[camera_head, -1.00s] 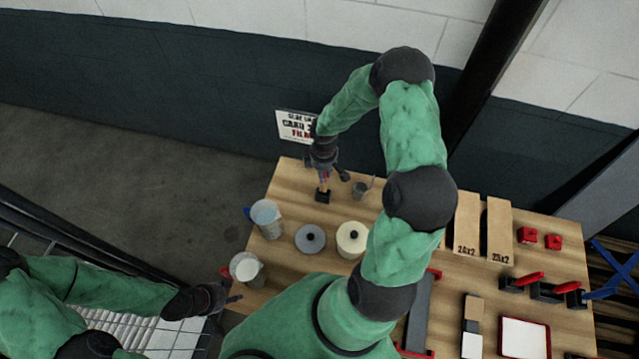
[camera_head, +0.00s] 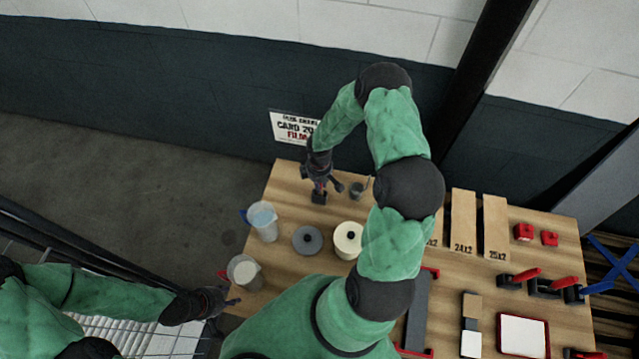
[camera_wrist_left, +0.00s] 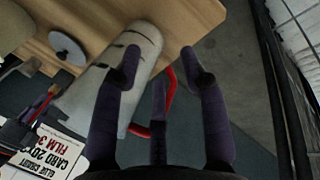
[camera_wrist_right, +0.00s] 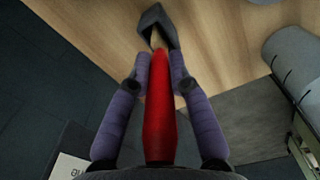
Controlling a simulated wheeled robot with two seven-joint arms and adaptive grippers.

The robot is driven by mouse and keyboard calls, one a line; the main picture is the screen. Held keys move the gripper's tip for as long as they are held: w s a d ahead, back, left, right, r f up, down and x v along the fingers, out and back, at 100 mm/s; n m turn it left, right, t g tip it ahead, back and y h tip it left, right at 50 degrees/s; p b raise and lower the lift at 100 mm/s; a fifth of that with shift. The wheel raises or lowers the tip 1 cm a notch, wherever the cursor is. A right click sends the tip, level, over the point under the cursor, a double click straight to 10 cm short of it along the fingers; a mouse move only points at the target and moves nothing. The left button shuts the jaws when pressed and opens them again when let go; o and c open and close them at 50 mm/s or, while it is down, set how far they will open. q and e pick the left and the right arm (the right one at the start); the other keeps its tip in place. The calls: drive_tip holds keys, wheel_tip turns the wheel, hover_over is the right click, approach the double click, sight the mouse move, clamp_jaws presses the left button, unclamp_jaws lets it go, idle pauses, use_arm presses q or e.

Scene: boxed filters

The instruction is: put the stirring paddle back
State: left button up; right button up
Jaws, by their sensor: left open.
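The stirring paddle shows in the right wrist view as a red handle (camera_wrist_right: 158,110) running down to a dark grey angular piece (camera_wrist_right: 158,25) at the table. I cannot tell whether that piece is the paddle's own head or a holder. In the head view it is a small black block (camera_head: 319,198) near the table's back left corner. My right gripper (camera_wrist_right: 157,68) has its fingers against both sides of the red handle, and also shows in the head view (camera_head: 322,184). My left gripper (camera_head: 232,301) is open and empty off the table's left edge; its fingers show in the left wrist view (camera_wrist_left: 160,62).
A jug with a red handle (camera_head: 245,271) stands near my left gripper; a blue-handled jug (camera_head: 263,221) stands behind it. A grey disc (camera_head: 307,240), a cream round container (camera_head: 348,238) and a small grey cup (camera_head: 357,190) are nearby. Labelled boxes (camera_head: 463,222) stand further right.

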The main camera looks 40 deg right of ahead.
drive_tip(key=o, duration=0.3)
wheel_tip(320, 180, up, 12)
drive_tip(key=shift+r, duration=0.15)
idle(0.5)
idle(0.5)
